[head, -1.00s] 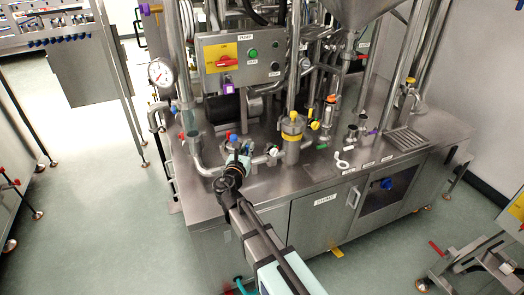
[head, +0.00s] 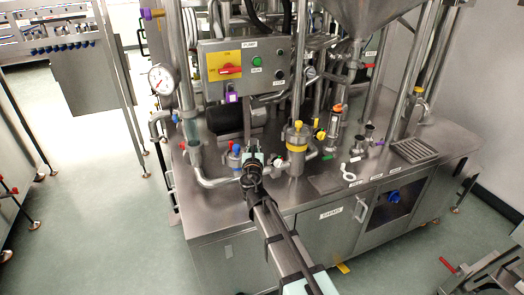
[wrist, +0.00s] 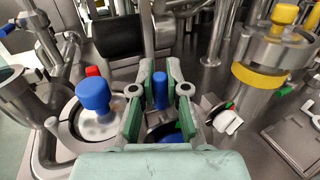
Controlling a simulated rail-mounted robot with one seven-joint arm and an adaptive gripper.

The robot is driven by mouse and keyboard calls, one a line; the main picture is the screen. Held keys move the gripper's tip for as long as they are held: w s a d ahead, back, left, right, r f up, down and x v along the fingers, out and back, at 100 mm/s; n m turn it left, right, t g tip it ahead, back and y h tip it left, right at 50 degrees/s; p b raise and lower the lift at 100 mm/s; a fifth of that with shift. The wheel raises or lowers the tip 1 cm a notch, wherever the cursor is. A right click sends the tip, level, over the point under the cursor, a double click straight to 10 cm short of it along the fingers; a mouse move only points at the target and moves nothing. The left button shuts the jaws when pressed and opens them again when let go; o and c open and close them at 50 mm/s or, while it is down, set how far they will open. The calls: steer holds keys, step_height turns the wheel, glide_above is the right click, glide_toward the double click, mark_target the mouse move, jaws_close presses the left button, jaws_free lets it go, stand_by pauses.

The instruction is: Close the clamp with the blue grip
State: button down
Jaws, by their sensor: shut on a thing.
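The blue grip (wrist: 160,90) is an upright blue cylinder. In the wrist view it stands between the green-lined fingers of my gripper (wrist: 161,68). My gripper is shut on it. More blue (wrist: 172,138) shows lower down between the fingers, largely hidden by them. The clamp's body is mostly hidden by my gripper, so I cannot tell how far closed it is. In the head view my gripper (head: 251,163) is over the bench front, and the grip is hidden behind it.
A vessel with a blue knob (wrist: 93,93) stands close left of my gripper. A white-handled fitting (wrist: 228,121) is close on the right. The yellow-banded canister (wrist: 262,72) stands farther right. A control box (head: 243,68) is behind.

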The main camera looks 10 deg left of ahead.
steer(key=shift+w+a, duration=0.25)
steer(key=shift+w, duration=0.3)
steer(key=c, duration=1.2)
jaws_free()
steer(key=shift+o, duration=0.2)
steer(key=shift+s, duration=0.1)
steer(key=v, duration=1.2)
steer(key=shift+a, duration=0.1)
